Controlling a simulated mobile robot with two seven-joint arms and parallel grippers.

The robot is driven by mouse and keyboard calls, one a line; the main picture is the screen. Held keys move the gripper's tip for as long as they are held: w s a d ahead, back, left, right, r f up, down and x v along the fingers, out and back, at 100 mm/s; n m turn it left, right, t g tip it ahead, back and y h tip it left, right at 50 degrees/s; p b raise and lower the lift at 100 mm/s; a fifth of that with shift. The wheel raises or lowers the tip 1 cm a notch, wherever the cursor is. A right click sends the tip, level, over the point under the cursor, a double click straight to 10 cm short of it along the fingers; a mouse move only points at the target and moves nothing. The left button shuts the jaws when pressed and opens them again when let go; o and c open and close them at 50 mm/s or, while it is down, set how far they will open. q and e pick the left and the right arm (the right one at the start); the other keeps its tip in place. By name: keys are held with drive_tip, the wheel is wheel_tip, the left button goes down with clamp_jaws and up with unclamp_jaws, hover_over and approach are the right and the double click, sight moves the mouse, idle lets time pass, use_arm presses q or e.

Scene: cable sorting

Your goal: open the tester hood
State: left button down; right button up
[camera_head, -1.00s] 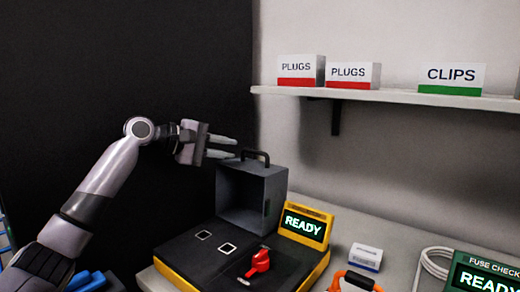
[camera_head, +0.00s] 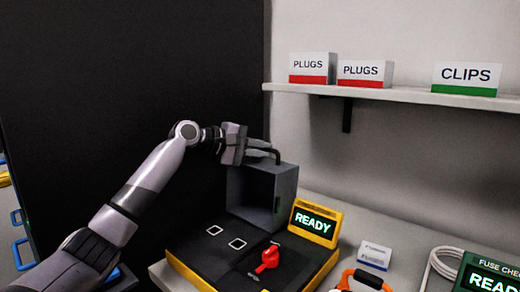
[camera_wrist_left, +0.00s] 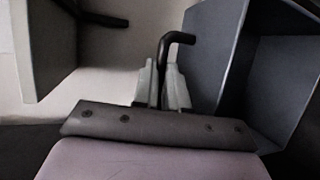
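The tester (camera_head: 190,258) is a low black box with a yellow edge. Its dark grey hood (camera_head: 285,185) stands raised at the back, its hollow side facing forward. A black handle (camera_head: 277,157) is on top of the hood. My left gripper (camera_head: 256,150) is at this handle. In the left wrist view the handle (camera_wrist_left: 165,58) runs between the two fingers (camera_wrist_left: 162,85), which are closed around it, and the hood (camera_wrist_left: 212,45) is at the right. My right gripper is out of view.
A yellow READY display (camera_head: 315,222) and a red lever (camera_head: 267,259) are on the tester. A white box (camera_head: 374,256), an orange handle (camera_head: 362,278) and a green fuse checker (camera_head: 485,274) are to the right. A shelf (camera_head: 395,95) with labelled boxes is above.

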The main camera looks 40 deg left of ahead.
sight(251, 164)
use_arm(q)
drive_tip(key=shift+s+f+t+b, duration=0.1)
drive_tip(key=shift+s+t+b, duration=0.3)
drive_tip(key=shift+s+b, duration=0.35)
drive_tip(key=shift+s+a+r+m+t+b, duration=0.1)
drive_tip(key=shift+s+m+t+b, duration=0.1)
drive_tip(key=shift+s+b, duration=0.2)
drive_tip(key=shift+s+r+m+t+b, duration=0.1)
drive_tip(key=shift+s+t+b, duration=0.15)
drive_tip(key=shift+b, duration=0.1)
drive_tip(key=shift+s+r+h, duration=0.1)
drive_tip(key=shift+s+h, duration=0.1)
drive_tip(key=shift+h, duration=0.1)
drive_tip(key=shift+s+r, duration=0.1)
drive_tip(key=shift+r, duration=0.05)
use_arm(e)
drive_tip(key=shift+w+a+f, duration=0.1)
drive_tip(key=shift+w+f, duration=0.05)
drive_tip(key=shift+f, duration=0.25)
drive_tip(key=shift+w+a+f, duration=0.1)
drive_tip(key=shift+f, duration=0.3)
